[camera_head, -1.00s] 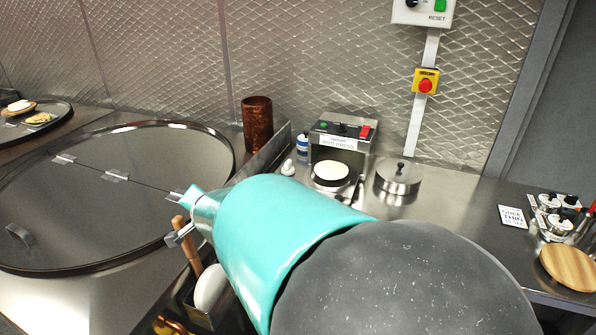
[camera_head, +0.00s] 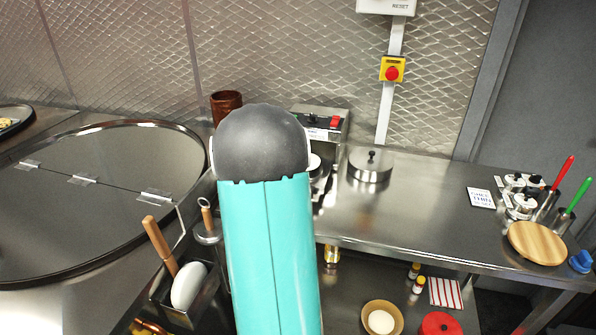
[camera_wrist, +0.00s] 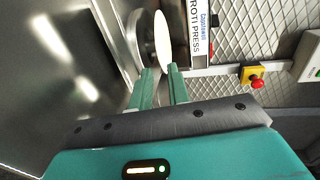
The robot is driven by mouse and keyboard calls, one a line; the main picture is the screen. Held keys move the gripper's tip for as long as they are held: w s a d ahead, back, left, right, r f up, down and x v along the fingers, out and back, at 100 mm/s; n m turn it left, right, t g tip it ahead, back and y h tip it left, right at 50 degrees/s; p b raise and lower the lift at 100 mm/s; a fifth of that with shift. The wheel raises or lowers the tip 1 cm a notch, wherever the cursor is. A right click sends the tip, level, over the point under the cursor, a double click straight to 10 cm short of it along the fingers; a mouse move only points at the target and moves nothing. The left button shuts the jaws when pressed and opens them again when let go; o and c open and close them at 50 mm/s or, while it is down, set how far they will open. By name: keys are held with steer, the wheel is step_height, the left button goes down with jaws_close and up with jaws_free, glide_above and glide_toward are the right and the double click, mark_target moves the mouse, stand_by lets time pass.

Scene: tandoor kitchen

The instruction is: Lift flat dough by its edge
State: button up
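The flat dough (camera_wrist: 162,38) is a thin white disc, seen nearly edge-on in the wrist view. It lies on the round plate of the roti press (camera_wrist: 198,30). In the head view the press (camera_head: 323,122) stands against the back wall, and only a sliver of the dough (camera_head: 315,162) shows beside my arm. My gripper (camera_wrist: 159,72) is open and empty. Its two teal fingertips point at the near edge of the dough, one on each side of it. I cannot tell whether either finger touches it. The head view hides my gripper behind my arm.
A steel lidded pot (camera_head: 370,166) stands just right of the press. A brown cylinder (camera_head: 226,105) is at its left. A round dark-rimmed lid (camera_head: 100,195) fills the left.

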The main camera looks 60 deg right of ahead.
steer(key=shift+x, duration=3.05)
jaws_close()
steer(key=shift+w+r, duration=0.1)
steer(key=shift+r, duration=1.1)
steer(key=shift+a, duration=0.1)
steer(key=r+v, duration=0.2)
steer(key=v, duration=1.2)
steer(key=shift+r, duration=0.2)
